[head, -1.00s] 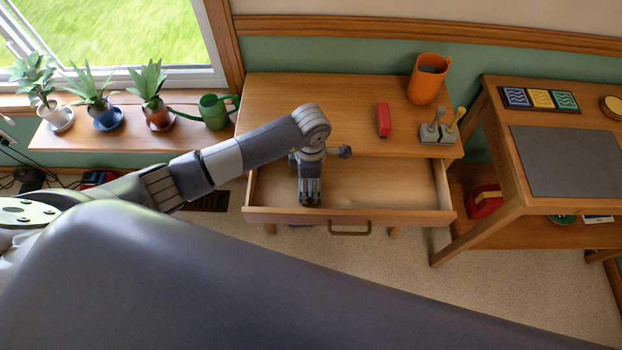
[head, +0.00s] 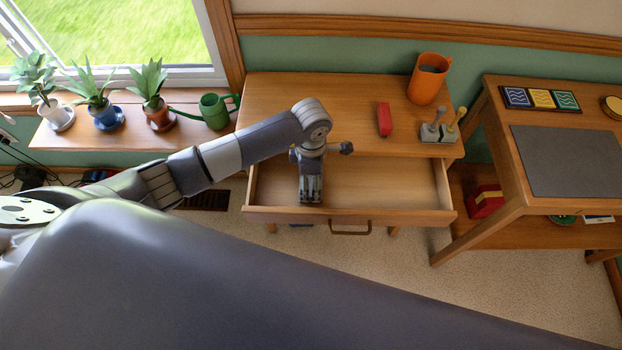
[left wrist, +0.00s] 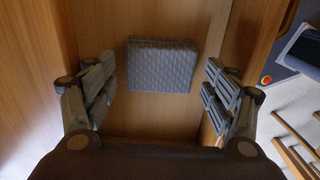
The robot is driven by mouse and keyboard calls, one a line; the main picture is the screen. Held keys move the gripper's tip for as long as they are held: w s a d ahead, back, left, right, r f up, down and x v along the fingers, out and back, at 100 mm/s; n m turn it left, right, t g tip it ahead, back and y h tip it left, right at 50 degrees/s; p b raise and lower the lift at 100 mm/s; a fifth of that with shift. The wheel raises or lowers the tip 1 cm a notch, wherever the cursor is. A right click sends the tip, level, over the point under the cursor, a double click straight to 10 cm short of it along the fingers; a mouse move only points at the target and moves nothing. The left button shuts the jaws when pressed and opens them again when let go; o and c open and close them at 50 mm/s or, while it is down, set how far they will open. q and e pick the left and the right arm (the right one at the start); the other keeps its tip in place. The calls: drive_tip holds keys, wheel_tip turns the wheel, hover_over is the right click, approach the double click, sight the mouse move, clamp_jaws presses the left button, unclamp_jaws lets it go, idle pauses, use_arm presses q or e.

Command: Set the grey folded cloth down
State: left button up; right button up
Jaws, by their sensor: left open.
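The grey folded cloth (left wrist: 161,65) lies flat on the wooden bottom of the open drawer (head: 390,190), seen in the left wrist view. My left gripper (left wrist: 160,97) is open, with one finger to each side of the cloth and a visible gap on both sides. In the head view my left gripper (head: 311,200) points down into the left part of the drawer and hides the cloth there. My right gripper is in neither view.
On the desk top stand an orange pitcher (head: 428,79), a red block-like object (head: 384,119) and small grey-based items (head: 436,132). The drawer front (head: 350,216) is close to the gripper. The drawer's right part is clear. A second table (head: 570,160) stands at the right.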

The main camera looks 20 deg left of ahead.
sight(311, 184)
use_arm(q)
wheel_tip(311, 184, up, 11)
drive_tip(key=b, duration=0.1)
drive_tip(key=shift+f, duration=0.15)
idle(0.4)
